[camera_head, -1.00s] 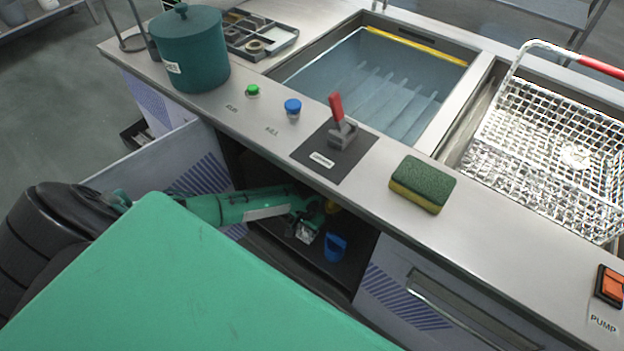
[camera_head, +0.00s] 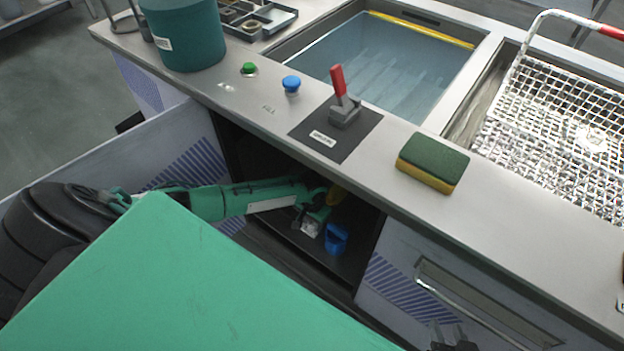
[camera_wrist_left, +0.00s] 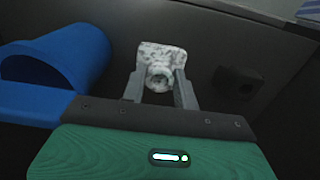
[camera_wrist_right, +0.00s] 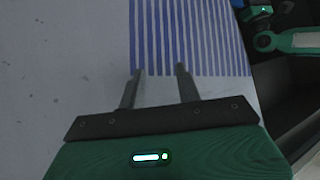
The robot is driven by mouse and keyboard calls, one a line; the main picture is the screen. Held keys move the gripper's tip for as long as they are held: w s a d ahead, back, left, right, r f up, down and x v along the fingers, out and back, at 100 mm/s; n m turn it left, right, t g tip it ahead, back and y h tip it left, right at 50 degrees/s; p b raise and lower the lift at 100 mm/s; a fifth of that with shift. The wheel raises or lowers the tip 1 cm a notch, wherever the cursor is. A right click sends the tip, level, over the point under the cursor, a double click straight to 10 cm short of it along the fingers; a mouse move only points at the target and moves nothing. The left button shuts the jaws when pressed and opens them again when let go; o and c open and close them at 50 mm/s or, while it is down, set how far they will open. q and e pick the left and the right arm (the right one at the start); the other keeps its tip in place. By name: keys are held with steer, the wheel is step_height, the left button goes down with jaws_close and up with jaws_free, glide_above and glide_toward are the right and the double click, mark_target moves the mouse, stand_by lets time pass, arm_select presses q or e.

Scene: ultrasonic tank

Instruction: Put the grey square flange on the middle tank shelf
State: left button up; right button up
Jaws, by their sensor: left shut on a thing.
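My left arm reaches into the open compartment under the counter. My left gripper (camera_head: 318,214) is low inside it, and in the left wrist view (camera_wrist_left: 160,90) its two fingers are shut on a pale grey, speckled, roughly square piece with a round hub, the grey flange (camera_wrist_left: 162,57). The flange also shows as a small light patch in the head view (camera_head: 311,228). Its contact with the surface below cannot be told. My right gripper (camera_wrist_right: 160,72) is open and empty before a white panel with blue stripes; its fingertips show at the head view's bottom edge (camera_head: 455,338). I cannot single out a middle shelf.
A blue scoop-like container (camera_head: 335,239) is close right of my left gripper; it looms large in the left wrist view (camera_wrist_left: 65,65). A dark block (camera_wrist_left: 238,85) lies right of the flange. The counter edge overhangs my left arm. A sponge (camera_head: 433,163) lies on the counter.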

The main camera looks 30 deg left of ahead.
arm_select(q)
steer(key=shift+f, duration=0.25)
arm_select(e)
steer(key=shift+w+a+r+t, duration=0.1)
steer(key=shift+w+a+t, duration=0.05)
steer(key=shift+a+t, duration=0.4)
arm_select(q)
steer(key=shift+f, duration=0.1)
arm_select(e)
steer(key=shift+a+y, duration=0.1)
steer(key=shift+y, duration=0.2)
arm_select(q)
steer(key=o, duration=1.1)
steer(key=shift+c, duration=0.2)
